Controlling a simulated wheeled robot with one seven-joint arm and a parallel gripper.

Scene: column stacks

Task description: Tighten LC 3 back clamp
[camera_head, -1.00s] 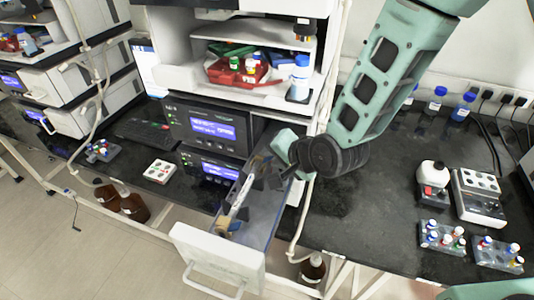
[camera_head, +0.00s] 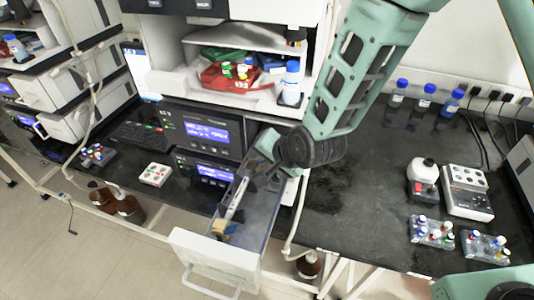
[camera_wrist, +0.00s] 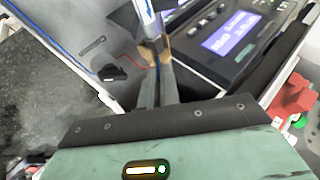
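LC 3 appears to be the middle stack, with an open drawer (camera_head: 262,215) holding a slim white column (camera_head: 235,198). A tan front clamp (camera_head: 220,228) holds the column's near end. My gripper (camera_head: 258,167) reaches into the drawer's back from the right and hides the back clamp in the head view. In the wrist view the column (camera_wrist: 148,18) runs between the tan prongs of the back clamp (camera_wrist: 165,48). My two grey fingers (camera_wrist: 160,72) are close together, with their tips at this clamp. I cannot tell whether they press on it.
The module with a lit display (camera_head: 207,133) stands just left of my gripper. A red tray (camera_head: 232,76) sits on the shelf above. Bottles (camera_head: 426,98) and vial racks (camera_head: 432,231) stand on the bench at right.

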